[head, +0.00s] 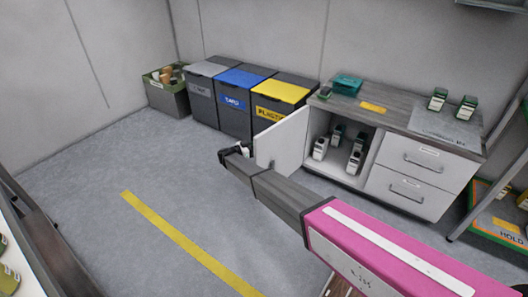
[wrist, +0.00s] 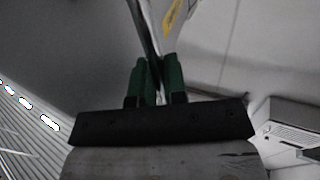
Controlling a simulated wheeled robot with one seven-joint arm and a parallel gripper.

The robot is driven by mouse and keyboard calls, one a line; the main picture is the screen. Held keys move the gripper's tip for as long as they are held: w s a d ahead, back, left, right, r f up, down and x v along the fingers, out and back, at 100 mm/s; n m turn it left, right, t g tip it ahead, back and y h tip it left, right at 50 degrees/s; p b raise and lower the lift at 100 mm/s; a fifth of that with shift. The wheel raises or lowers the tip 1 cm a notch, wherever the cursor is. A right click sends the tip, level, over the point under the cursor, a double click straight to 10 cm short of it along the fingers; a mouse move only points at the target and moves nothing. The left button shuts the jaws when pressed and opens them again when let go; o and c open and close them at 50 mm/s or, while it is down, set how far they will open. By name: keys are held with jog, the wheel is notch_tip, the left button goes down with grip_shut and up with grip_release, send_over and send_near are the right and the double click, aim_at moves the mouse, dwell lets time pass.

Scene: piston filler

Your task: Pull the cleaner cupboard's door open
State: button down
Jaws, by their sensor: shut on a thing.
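The cupboard door (head: 284,138) is a light panel under the left part of the counter. It stands swung well out from the cupboard (head: 349,180), and the inside shows with several white and dark-green bottles (head: 355,158). My gripper (head: 236,152) is at the door's free edge, on its left side. In the wrist view its green fingers (wrist: 155,75) are shut on a thin pale part that runs up from between them. I cannot tell from the frames whether this is the handle or the edge; the handle itself is hidden.
Grey, blue and yellow-lidded bins (head: 236,100) stand left of the cupboard, close behind the door. Drawers (head: 420,172) with handles are to its right. A teal box (head: 347,85) and several containers are on the counter (head: 395,105). The floor (head: 150,170) on the left is clear.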

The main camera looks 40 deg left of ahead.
jog(key=shift+w+a+m+h, duration=0.3)
jog(key=shift+a+h, duration=0.1)
jog(key=shift+a, duration=0.45)
jog(key=c, duration=1.2)
grip_release()
jog(key=v, duration=1)
jog(key=shift+s+a, duration=0.15)
jog(key=shift+s, duration=0.2)
jog(key=shift+r, duration=0.15)
